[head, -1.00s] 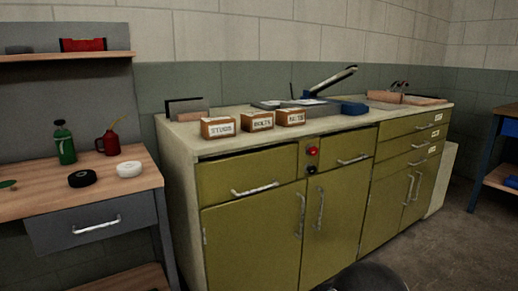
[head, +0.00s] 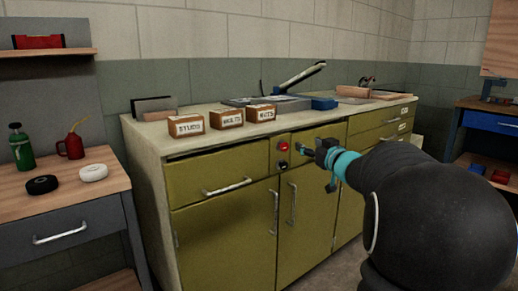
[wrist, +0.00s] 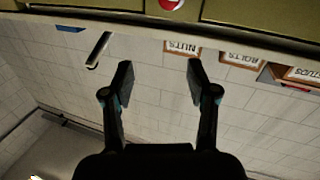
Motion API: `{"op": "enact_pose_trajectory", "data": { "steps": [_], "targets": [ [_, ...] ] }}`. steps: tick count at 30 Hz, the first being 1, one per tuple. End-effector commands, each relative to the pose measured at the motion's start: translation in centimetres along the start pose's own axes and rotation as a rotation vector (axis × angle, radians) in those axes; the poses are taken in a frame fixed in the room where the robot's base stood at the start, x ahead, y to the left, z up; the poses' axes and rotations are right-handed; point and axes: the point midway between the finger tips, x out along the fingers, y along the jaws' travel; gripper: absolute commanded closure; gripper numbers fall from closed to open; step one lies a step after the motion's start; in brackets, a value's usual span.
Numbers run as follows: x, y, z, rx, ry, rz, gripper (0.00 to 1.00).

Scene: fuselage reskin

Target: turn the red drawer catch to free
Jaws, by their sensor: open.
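The red drawer catch (head: 283,146) is a small round knob on the narrow panel between the olive bench's upper drawers. A black knob (head: 283,164) is just below it. In the wrist view, which is upside down, the catch (wrist: 172,4) shows at the top edge, cut off, with a pale marking. My gripper (head: 308,152) is just right of the catch in the head view, in front of the right-hand drawer. In the wrist view my gripper (wrist: 160,70) is open and empty, its fingers apart and clear of the catch. The exact gap is hard to tell.
Labelled boxes of studs (head: 186,125), bolts (head: 227,118) and nuts (head: 261,114) stand along the worktop's front. Drawer handles (head: 227,187) and door handles (head: 293,202) stick out below. A side table (head: 90,212) is at left. My dark arm hides the bench's lower right.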

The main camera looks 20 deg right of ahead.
Motion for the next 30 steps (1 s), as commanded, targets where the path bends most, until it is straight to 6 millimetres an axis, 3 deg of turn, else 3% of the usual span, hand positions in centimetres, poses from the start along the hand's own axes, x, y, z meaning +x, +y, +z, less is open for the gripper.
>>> {"op": "enact_pose_trajectory", "data": {
  "steps": [1,6,14,20,30],
  "targets": [
    [0.4,1.2,1.2,0.012,0.008,-0.05,0.42],
    [0.5,2.6,3.7,0.06,0.02,-0.214,0.42],
    [0.6,2.8,5.0,0.091,0.017,-0.303,0.42],
    [3.2,1.9,5.0,0.091,0.017,-0.305,0.42],
    [9.3,0.0,4.7,0.089,0.018,-0.304,0.42]
  ]
}}
